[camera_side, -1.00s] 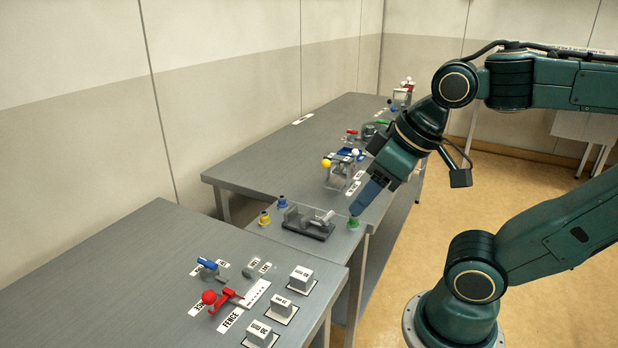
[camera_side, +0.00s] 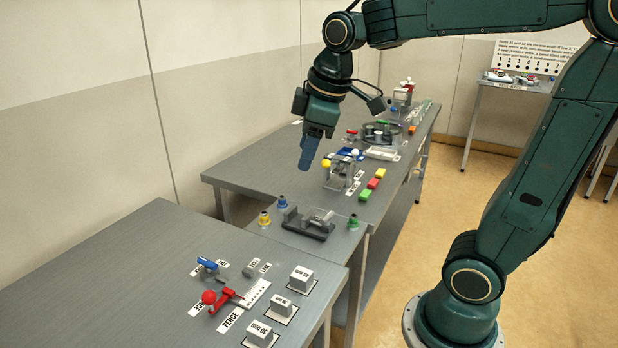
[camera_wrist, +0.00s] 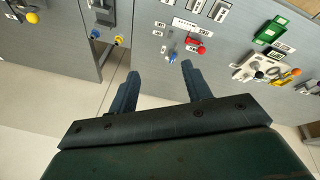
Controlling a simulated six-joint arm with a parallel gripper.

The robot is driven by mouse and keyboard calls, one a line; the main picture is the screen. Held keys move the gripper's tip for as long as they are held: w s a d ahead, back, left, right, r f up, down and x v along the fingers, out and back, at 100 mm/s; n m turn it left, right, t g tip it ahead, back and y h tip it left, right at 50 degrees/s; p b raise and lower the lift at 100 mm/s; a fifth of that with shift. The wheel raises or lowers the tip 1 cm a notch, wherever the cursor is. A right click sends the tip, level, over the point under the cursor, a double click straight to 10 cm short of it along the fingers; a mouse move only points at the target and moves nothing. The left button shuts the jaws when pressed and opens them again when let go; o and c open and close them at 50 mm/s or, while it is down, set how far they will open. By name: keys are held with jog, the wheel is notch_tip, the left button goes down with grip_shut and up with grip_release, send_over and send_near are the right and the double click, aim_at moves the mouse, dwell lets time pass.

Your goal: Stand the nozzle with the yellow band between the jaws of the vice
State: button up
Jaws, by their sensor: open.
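The nozzle with the yellow band (camera_side: 264,218) stands upright at the left end of the table, left of the vice. It also shows in the wrist view (camera_wrist: 119,40). The dark grey vice (camera_side: 308,226) lies on the tabletop to its right, with a gap between its jaws where I see no nozzle. My gripper (camera_side: 307,163) hangs in the air above and behind the vice, apart from both. In the wrist view its two blue fingers (camera_wrist: 160,70) are spread with nothing between them.
A blue-banded nozzle (camera_side: 282,202) stands behind the yellow one, and a green-banded nozzle (camera_side: 353,222) right of the vice. A fixture with a yellow knob (camera_side: 326,164) rises near my gripper. The nearer table holds a red-knobbed lever (camera_side: 209,297) and grey blocks.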

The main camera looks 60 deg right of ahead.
jog(key=w+d+f+n+g, duration=0.1)
jog(key=w+d+n, duration=0.2)
jog(key=w, duration=0.5)
jog(key=n+g, duration=0.3)
jog(key=n, duration=0.6)
send_over(264, 212)
notch_tip(264, 212, down, 17)
jog(key=shift+f, duration=0.2)
jog(key=shift+s+f, duration=0.1)
jog(key=shift+f, duration=4.2)
jog(key=shift+f, duration=2.6)
